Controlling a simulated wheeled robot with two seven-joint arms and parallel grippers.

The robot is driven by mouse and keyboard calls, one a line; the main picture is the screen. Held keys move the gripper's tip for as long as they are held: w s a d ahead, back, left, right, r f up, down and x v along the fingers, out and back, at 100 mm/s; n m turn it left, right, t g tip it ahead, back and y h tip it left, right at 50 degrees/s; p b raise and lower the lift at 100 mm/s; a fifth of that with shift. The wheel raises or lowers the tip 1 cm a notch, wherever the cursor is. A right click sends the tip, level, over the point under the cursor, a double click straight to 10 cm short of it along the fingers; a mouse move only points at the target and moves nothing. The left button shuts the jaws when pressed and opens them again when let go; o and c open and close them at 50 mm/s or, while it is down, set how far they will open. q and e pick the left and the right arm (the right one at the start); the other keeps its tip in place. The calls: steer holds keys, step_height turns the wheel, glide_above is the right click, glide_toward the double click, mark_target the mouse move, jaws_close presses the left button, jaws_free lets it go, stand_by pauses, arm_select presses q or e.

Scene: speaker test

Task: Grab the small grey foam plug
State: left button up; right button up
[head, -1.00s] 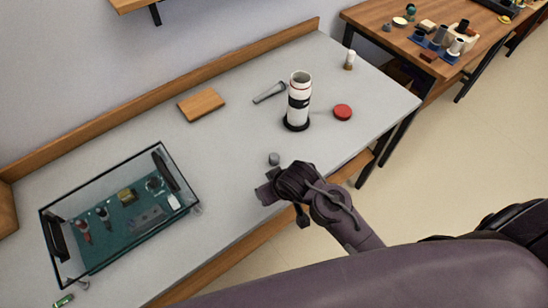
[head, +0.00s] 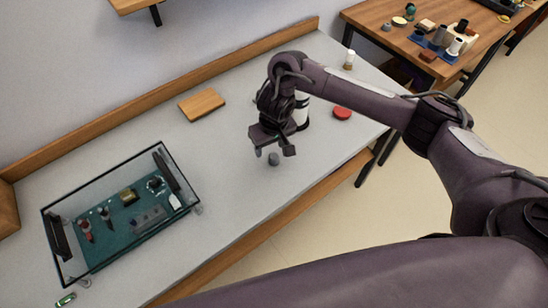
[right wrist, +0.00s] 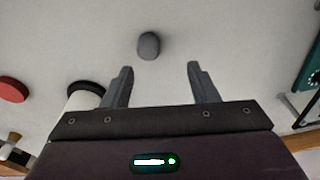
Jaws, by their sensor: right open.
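The small grey foam plug (head: 274,159) stands on the grey tabletop, near the table's front edge. It also shows in the right wrist view (right wrist: 149,46), ahead of the fingertips and a little left of the middle of the gap. My right gripper (head: 273,152) is open and empty, above the table and close to the plug, apart from it. Its two fingers show spread in the right wrist view (right wrist: 160,68). My left gripper is not in view.
A white cylinder (head: 302,108) stands partly hidden behind my right gripper. A red disc (head: 342,113) lies right of it. A wooden block (head: 202,104) lies behind. A glass-walled case (head: 118,272) with a green board stands at left. The tabletop (head: 232,190) around the plug is clear.

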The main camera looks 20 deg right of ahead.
mark_target(274, 156)
steer(key=shift+d+f, duration=0.2)
steer(key=shift+d, duration=0.3)
step_height(274, 156, down, 2)
steer(key=shift+w+b, duration=0.1)
steer(key=shift+b, duration=0.8)
steer(key=shift+w+d+f, duration=0.1)
steer(key=shift+w+f, duration=0.1)
steer(key=shift+f, duration=1.05)
steer(key=shift+w+d+f, duration=0.1)
steer(key=shift+w+f, duration=0.05)
steer(key=shift+f, duration=1.1)
steer(key=c, duration=1)
steer(key=shift+c, duration=0.2)
steer(key=shift+r, duration=0.1)
